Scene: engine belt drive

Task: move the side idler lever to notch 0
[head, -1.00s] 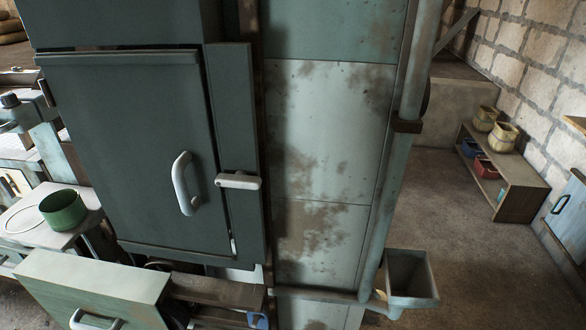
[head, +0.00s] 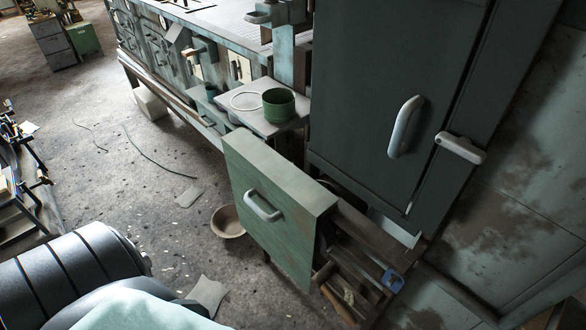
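I cannot make out a side idler lever or its notches in the head view. A dark green cabinet (head: 385,85) stands at the right, its door shut. It has a pale upright handle (head: 405,126) and a pale latch lever (head: 461,148) beside the door, lying across the frame. Neither of my grippers is in view.
A green drawer (head: 275,207) with a pale handle stands open below the cabinet. A green pot (head: 279,105) sits on a small shelf beside a long workbench (head: 215,28). A brown bowl (head: 228,221) is on the floor. Open floor (head: 125,150) lies at the left.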

